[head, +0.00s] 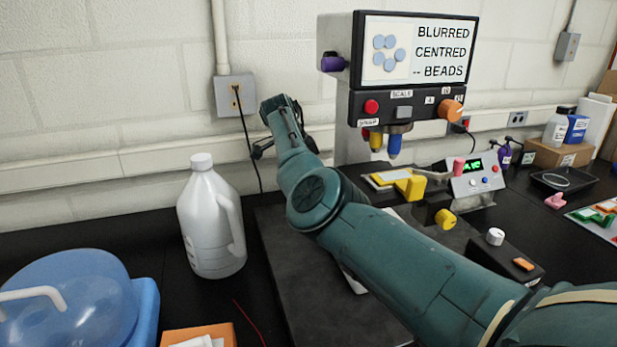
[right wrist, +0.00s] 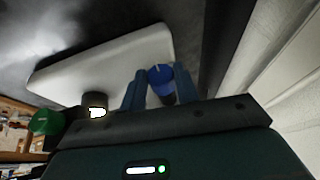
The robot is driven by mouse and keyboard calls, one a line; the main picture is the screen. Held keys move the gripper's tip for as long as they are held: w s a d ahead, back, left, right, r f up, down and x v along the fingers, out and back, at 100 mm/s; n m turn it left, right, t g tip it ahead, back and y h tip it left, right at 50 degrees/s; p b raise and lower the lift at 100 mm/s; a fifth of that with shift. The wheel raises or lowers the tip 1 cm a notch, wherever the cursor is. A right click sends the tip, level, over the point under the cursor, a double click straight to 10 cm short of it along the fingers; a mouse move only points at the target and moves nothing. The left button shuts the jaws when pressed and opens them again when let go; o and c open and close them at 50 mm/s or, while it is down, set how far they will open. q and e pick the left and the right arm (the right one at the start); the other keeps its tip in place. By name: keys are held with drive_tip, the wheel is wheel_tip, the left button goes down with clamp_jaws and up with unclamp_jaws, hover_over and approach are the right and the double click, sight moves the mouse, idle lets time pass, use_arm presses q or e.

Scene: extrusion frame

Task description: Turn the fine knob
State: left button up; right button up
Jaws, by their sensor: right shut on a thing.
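In the right wrist view, a blue knob (right wrist: 160,74) with a pale mark on its face sits between the two blue fingers of my right gripper (right wrist: 160,84). The gripper is shut on this knob; no label on it can be read. In the head view, my right arm reaches from the lower right across the bench, and its wrist is left of the microscope (head: 345,92); the held knob cannot be made out there. The microscope's screen (head: 415,50) reads "BLURRED", "CENTRED" and "-- BEADS". My left gripper is not in view.
A white jug (head: 207,222) stands left of my arm, with a blue tub (head: 145,310) in front. A control box (head: 475,183), a yellow knob (head: 445,219) and a white knob (head: 495,237) are to the right. A green knob (right wrist: 46,122) shows in the wrist view.

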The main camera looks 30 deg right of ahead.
drive_tip(key=shift+s+f+t, duration=0.1)
drive_tip(key=shift+t, duration=0.3)
drive_tip(key=t+b, duration=0.1)
drive_tip(key=t+h+b, duration=0.1)
drive_tip(key=t, duration=0.1)
drive_tip(key=m+t, duration=0.1)
drive_tip(key=shift+s+a+f+h+b, duration=0.1)
drive_tip(key=shift+s+h+b, duration=0.2)
drive_tip(key=shift+b, duration=0.1)
drive_tip(key=o, duration=1)
drive_tip(key=shift+c, duration=0.2)
drive_tip(key=b+v, duration=0.2)
drive_tip(key=v, duration=1.1)
drive_tip(key=shift+s, duration=0.2)
